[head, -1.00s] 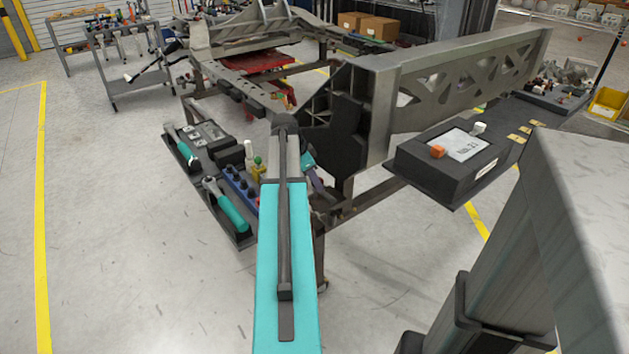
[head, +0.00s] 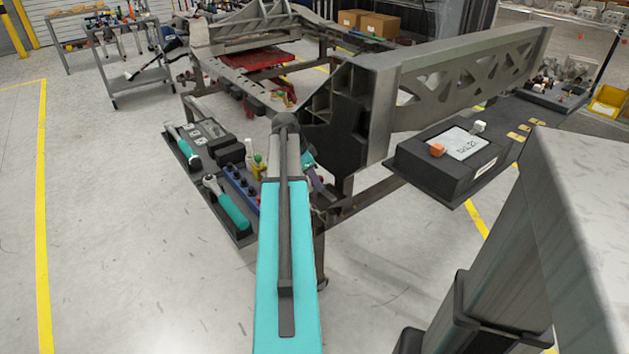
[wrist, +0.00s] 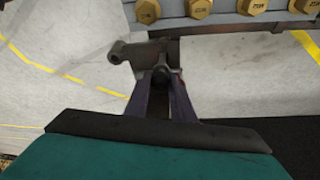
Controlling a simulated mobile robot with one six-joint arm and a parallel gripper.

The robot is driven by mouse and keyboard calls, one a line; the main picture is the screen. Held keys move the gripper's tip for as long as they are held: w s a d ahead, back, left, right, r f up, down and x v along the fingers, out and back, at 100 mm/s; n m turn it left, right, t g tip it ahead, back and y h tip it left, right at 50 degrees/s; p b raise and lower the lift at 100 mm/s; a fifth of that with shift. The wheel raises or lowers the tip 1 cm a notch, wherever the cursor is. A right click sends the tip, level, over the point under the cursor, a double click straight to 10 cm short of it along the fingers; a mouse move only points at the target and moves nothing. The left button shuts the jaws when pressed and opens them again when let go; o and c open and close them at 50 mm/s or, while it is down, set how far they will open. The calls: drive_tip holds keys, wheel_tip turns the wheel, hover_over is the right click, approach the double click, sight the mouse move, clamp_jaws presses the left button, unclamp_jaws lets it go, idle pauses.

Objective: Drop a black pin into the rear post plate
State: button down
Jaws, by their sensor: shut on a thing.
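In the wrist view my gripper (wrist: 167,90) points up the picture, its two dark purplish fingers closed together on a small dark pin (wrist: 166,74). Only the pin's upper part shows; the rest is hidden between the fingers. Just beyond the fingertips is a dark metal bracket (wrist: 142,52) with a round stub at its left end. I cannot tell whether the pin touches it, or whether it is the rear post plate. In the head view my teal arm hides most of the gripper beside the chassis frame (head: 340,117).
Several gold hex bolts (wrist: 198,8) line the top of the wrist view, close to the bracket. In the head view a tool tray (head: 238,232) lies left of my arm, and a black box (head: 440,190) with a label stands right.

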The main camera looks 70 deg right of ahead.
drive_tip(key=shift+s+f+b, duration=0.1)
drive_tip(key=shift+f+b, duration=0.3)
drive_tip(key=shift+f, duration=1)
drive_tip(key=shift+d+f, duration=0.3)
drive_tip(key=shift+f, duration=0.15)
drive_tip(key=c, duration=1.7)
unclamp_jaws()
drive_tip(key=shift+o, duration=1.3)
drive_tip(key=shift+r, duration=0.2)
drive_tip(key=shift+r, duration=0.2)
drive_tip(key=shift+c, duration=0.6)
drive_tip(key=shift+r, duration=0.15)
